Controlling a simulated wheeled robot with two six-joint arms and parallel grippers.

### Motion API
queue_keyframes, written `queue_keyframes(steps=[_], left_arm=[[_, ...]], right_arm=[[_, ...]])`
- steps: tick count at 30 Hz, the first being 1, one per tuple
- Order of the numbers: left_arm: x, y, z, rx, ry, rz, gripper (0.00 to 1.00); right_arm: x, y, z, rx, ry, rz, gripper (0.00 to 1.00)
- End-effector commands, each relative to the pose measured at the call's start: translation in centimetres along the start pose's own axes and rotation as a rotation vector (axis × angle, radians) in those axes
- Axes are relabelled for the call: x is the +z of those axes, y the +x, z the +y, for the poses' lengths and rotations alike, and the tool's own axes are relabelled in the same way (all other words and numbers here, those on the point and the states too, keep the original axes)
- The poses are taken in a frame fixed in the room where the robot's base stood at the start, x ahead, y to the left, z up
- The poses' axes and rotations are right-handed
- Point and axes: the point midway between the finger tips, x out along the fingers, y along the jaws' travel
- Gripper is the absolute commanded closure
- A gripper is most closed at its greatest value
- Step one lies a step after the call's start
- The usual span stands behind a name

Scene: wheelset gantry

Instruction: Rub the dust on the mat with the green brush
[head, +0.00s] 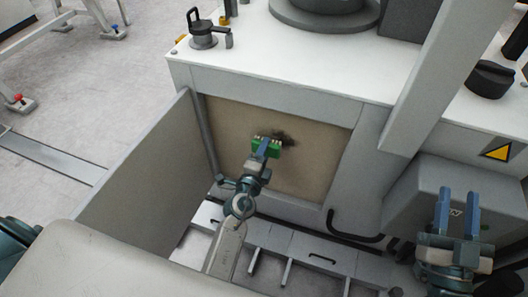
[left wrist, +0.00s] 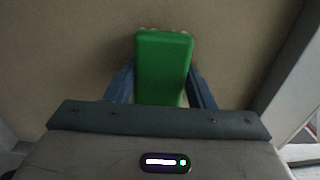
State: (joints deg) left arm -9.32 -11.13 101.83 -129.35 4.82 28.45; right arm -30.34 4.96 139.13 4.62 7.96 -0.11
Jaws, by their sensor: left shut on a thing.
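The green brush (head: 266,150) is in my left gripper (head: 264,149), in front of the upright tan mat (head: 310,173). In the left wrist view, the green brush (left wrist: 163,66) sits between the two blue fingers of my left gripper (left wrist: 162,88), its pale bristles showing at the far edge toward the mat (left wrist: 60,50). A dark dust patch (head: 287,139) on the mat shows just beside and behind the brush; part of it is hidden. I cannot tell whether the bristles touch the mat. My right gripper (head: 458,212) is at the right with its fingers apart and empty.
The mat is set in a grey frame below a white machine top (head: 270,70). An open grey panel (head: 150,170) stands to the left. A grey box (head: 455,195) with a warning sign (head: 498,152) above it is at the right. Black hoses (head: 345,228) run below.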

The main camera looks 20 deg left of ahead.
Motion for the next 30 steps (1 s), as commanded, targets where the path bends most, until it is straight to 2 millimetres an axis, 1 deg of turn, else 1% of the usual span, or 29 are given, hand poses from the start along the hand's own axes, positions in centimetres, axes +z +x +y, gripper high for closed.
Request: queue_keyframes(steps=[26, 30], left_arm=[[0.0, 1.7, -0.1, -0.001, 0.0, 0.0, 0.7], [-0.5, 1.7, 0.0, -0.001, -0.004, 0.0, 0.7]], right_arm=[[-0.5, 0.3, 0.0, 0.0, 0.0, 0.001, 0.64], [-0.3, 0.2, 0.0, 0.0, 0.0, 0.001, 0.64]])
